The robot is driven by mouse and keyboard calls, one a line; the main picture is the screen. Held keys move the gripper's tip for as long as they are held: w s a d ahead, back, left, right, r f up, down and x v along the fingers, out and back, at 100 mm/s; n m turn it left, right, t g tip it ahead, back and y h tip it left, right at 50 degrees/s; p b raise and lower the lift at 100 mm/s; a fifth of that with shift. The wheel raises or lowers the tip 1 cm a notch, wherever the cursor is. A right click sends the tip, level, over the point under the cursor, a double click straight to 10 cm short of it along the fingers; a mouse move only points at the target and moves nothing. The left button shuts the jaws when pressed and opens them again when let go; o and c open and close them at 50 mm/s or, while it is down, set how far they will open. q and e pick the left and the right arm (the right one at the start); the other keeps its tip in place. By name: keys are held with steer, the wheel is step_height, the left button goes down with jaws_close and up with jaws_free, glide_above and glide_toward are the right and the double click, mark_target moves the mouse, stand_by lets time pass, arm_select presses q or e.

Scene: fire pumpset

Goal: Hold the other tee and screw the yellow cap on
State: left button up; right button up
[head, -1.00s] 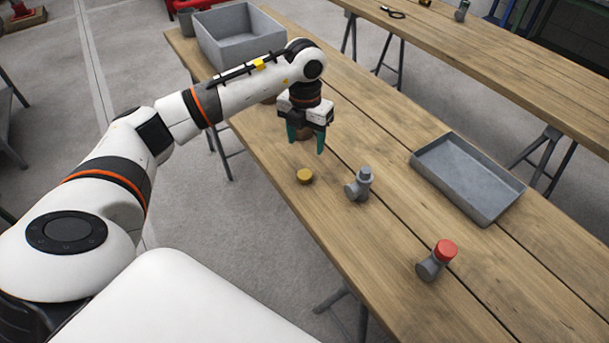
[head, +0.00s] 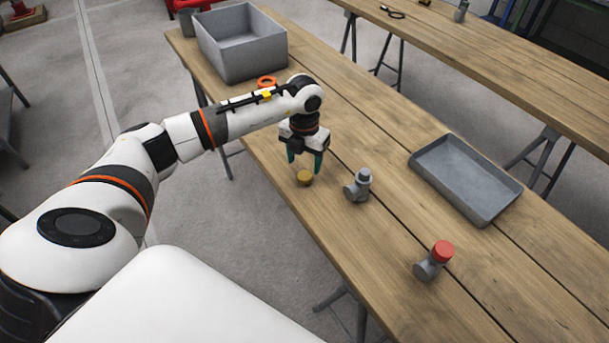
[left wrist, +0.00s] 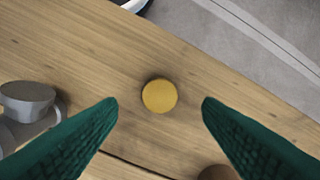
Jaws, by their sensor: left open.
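The yellow cap (head: 304,179) lies on the wooden table. In the left wrist view the cap (left wrist: 159,96) shows between my fingers, with clear space on both sides. My left gripper (head: 305,170) is open and empty, pointing down just above the cap. A bare grey tee (head: 358,186) sits to the right of the cap; part of it also shows at the left edge of the left wrist view (left wrist: 28,101). Another grey tee (head: 429,268) nearer the front carries a red cap (head: 443,251). My right gripper is not in view.
A deep grey bin (head: 241,45) stands at the table's far left end, with an orange ring (head: 267,82) near it. A shallow grey tray (head: 466,180) lies at the right. A second table (head: 500,60) stands behind. The table's near edge runs close to the cap.

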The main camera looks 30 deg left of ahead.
mark_target(305, 174)
arm_select(q)
steer(key=shift+w+f+p, duration=0.2)
steer(key=shift+f+p, duration=0.5)
steer(key=shift+f, duration=1.95)
steer(key=c, duration=1)
step_height(305, 174, up, 10)
steer(key=shift+r+b, duration=0.1)
steer(key=shift+b, duration=0.7)
steer(key=shift+c, duration=0.2)
